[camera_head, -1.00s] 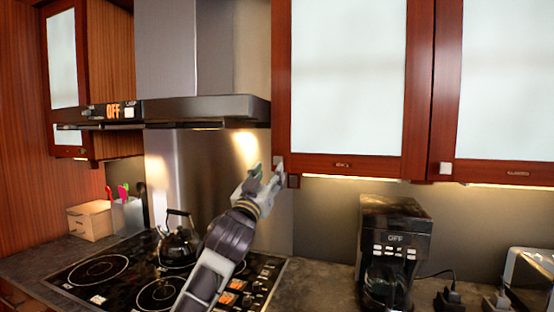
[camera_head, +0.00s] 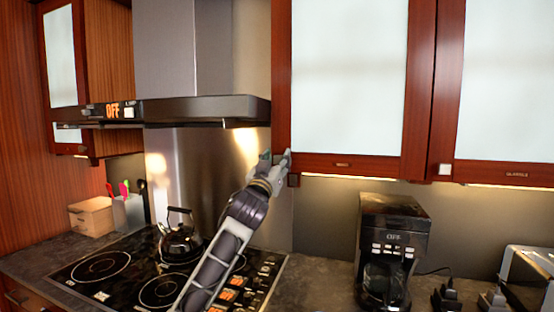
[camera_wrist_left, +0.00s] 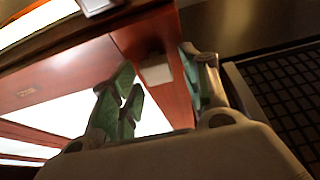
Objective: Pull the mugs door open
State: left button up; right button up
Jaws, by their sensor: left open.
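The mugs door (camera_head: 345,80) is the wood-framed cabinet door with a frosted panel and a small label at its bottom edge. It looks closed in the head view. Its pale square knob (camera_wrist_left: 156,70) shows in the left wrist view, near the door's lower corner, and is hidden behind the fingers in the head view. My left gripper (camera_head: 276,158) is open at the door's lower left corner. In the left wrist view its green-padded fingers (camera_wrist_left: 160,82) stand on either side of the knob, with gaps visible. My right gripper is not in view.
A second cabinet door (camera_head: 505,80) with its own knob hangs to the right. The range hood (camera_head: 200,112) is close to the left of my gripper. Below are a stove with a kettle (camera_head: 180,237) and a coffee maker (camera_head: 392,250). The space before the doors looks clear.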

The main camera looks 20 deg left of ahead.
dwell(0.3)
pick_arm(q)
grip_shut()
dwell(0.4)
jog(key=shift+s, duration=0.15)
